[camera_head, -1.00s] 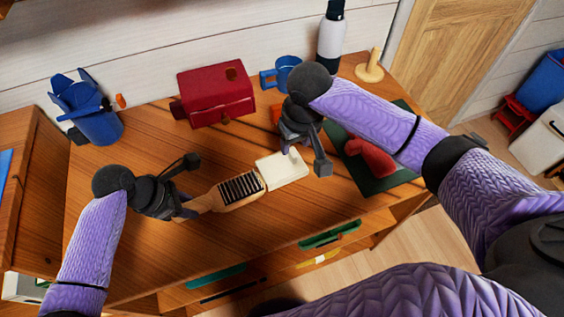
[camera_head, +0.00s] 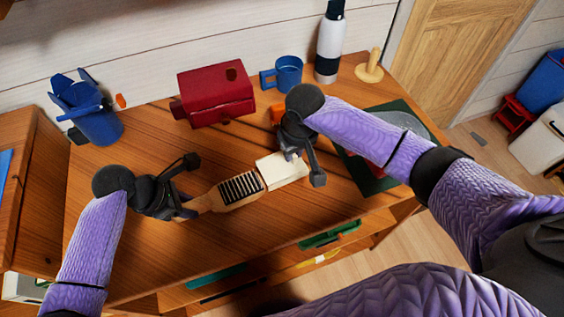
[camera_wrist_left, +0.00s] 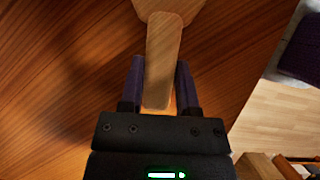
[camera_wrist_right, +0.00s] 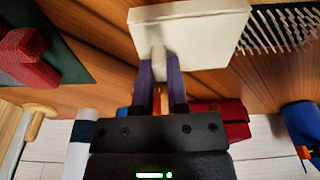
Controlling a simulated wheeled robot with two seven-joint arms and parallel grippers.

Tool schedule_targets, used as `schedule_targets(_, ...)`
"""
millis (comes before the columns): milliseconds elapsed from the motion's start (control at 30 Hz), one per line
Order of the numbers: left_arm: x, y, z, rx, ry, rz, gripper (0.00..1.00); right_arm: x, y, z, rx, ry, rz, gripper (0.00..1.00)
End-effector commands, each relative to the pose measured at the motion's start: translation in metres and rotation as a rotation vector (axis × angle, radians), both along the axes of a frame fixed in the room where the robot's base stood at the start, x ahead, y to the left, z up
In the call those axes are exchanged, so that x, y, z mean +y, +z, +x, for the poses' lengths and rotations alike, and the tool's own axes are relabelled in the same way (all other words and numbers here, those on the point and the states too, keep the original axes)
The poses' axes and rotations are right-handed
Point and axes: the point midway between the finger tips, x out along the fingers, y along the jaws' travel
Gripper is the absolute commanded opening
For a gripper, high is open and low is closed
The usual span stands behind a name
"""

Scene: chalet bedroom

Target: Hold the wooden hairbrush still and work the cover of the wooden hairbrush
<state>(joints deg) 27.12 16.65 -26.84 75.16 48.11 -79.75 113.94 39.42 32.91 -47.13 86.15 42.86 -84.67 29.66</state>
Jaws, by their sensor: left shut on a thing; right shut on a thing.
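The wooden hairbrush (camera_head: 226,194) lies low over the desk with its dark bristles (camera_head: 241,187) facing up and bare. My left gripper (camera_head: 188,206) is shut on its handle, and the handle (camera_wrist_left: 160,60) sits between the fingers in the left wrist view. The cream cover (camera_head: 281,172) is a flat block at the far end of the brush head. I cannot tell whether it touches the head. My right gripper (camera_head: 290,154) is shut on a small tab of the cover. The cover (camera_wrist_right: 195,32) also shows in the right wrist view, with bristles beside it.
A red box (camera_head: 216,97), a blue mug (camera_head: 284,72) and a bottle (camera_head: 330,45) stand behind. A blue holder (camera_head: 97,125) is at the back left, a wooden peg stand (camera_head: 369,73) at the back right. A green mat (camera_head: 367,184) lies right. The desk front left is clear.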

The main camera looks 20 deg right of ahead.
Motion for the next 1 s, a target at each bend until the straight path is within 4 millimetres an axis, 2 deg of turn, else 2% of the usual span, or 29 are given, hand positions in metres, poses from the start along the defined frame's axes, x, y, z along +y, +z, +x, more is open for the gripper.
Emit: schedule_targets(1000, 0.000, 0.000, 0.000, 0.000, 0.000, 0.000, 0.00, 0.060, 0.000, -0.006, 0.000, 0.001, 0.003, 0.00)
